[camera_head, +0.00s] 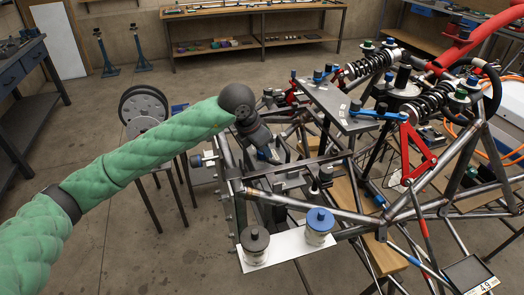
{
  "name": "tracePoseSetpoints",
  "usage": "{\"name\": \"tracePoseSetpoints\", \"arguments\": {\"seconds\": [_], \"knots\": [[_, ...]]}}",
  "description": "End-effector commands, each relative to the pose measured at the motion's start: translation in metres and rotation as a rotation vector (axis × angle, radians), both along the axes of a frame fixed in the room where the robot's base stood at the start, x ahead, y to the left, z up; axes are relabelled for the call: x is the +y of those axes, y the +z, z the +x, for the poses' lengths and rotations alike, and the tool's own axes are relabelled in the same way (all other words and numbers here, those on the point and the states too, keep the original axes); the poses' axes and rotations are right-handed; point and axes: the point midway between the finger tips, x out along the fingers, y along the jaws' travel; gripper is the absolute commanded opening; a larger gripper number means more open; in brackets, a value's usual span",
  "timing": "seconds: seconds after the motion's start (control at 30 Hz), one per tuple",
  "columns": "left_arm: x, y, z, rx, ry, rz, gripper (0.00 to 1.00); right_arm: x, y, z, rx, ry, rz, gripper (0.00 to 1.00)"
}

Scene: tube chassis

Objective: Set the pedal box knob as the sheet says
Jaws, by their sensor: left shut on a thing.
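My left arm comes in from the left, and its dark left gripper (268,154) points down at the front of the tube chassis (300,208). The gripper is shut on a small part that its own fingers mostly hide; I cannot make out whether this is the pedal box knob. Dark brackets and bars of what looks like the pedal area (290,183) lie just below and right of the gripper. My right gripper is not in view.
A white plate (286,248) at the chassis front carries a black-capped pot (255,240) and a blue-capped pot (319,222). Wheels (143,105) stand on a stand behind my arm. A small display (470,275) is at lower right.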

Motion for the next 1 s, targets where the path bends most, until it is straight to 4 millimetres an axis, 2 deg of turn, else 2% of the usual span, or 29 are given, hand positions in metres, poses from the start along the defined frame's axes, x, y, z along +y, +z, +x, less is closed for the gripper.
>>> {"name": "tracePoseSetpoints", "arguments": {"seconds": [0.47, 0.5, 0.6, 1.0], "knots": [[0.0003, 0.0019, 0.001, -0.003, 0.008, 0.0, 0.09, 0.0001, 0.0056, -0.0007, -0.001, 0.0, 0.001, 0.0], [0.0003, 0.0019, 0.001, -0.003, 0.008, 0.0, 0.38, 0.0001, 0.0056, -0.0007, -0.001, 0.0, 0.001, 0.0], [0.0002, 0.0015, 0.0007, -0.002, 0.008, -0.001, 0.54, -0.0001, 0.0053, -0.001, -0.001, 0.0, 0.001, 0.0], [0.0022, 0.0055, -0.0007, -0.002, 0.007, 0.0, 0.54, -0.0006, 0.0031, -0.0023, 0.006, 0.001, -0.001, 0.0]]}}
